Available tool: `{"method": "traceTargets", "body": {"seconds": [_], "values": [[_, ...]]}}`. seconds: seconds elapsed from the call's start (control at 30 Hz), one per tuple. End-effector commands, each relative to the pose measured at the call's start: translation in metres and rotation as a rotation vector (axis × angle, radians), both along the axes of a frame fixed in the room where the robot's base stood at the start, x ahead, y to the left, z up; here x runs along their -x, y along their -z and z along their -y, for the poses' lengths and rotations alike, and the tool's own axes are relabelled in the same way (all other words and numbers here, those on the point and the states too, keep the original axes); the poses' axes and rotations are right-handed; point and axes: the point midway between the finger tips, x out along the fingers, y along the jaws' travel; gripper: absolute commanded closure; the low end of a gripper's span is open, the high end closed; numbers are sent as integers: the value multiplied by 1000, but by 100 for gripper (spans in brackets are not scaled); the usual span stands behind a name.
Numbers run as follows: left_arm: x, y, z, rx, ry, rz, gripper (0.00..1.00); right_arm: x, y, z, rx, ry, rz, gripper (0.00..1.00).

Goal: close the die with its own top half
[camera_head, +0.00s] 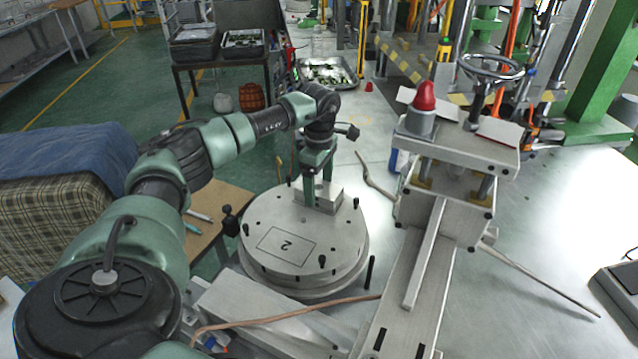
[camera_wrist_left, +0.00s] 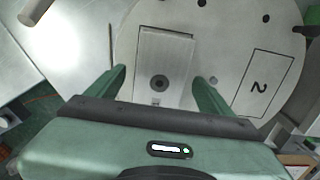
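A round grey metal die (camera_head: 341,236) marked "2" stands on the table in the head view, with a slightly wider round layer (camera_head: 362,269) under its upper disc. I cannot tell from here how its halves meet. A pale rectangular block (camera_head: 334,196) sits on top, off centre toward the back. My left gripper (camera_head: 318,187) points down at this block. In the left wrist view my gripper (camera_wrist_left: 158,75) is open, one finger on each side of the block (camera_wrist_left: 165,52), with a gap at least on the left side. The marked disc (camera_wrist_left: 225,65) fills the view behind it. My right gripper is not in view.
A press with a red knob (camera_head: 425,96) and a handwheel (camera_head: 491,67) stands right of the die. A thin brown hose or stick (camera_head: 290,315) runs in front of the die. A metal tray (camera_head: 328,73) lies behind. The table at right is mostly clear.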

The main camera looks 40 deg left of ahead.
Motion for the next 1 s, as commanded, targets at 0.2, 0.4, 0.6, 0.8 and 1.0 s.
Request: {"method": "traceTargets", "body": {"seconds": [0.2, 0.4, 0.6, 0.8, 1.0], "values": [[-1, -13, 0, 0, 0, 3, 18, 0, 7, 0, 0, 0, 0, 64], [-1, -48, 0, 1, 0, 5, 18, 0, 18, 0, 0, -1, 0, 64], [-1, -73, 0, 0, 0, 2, 18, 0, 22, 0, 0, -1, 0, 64], [0, -78, 0, 0, 0, -1, 18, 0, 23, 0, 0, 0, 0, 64], [0, -78, 0, 0, 0, 0, 18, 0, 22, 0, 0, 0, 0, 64]]}}
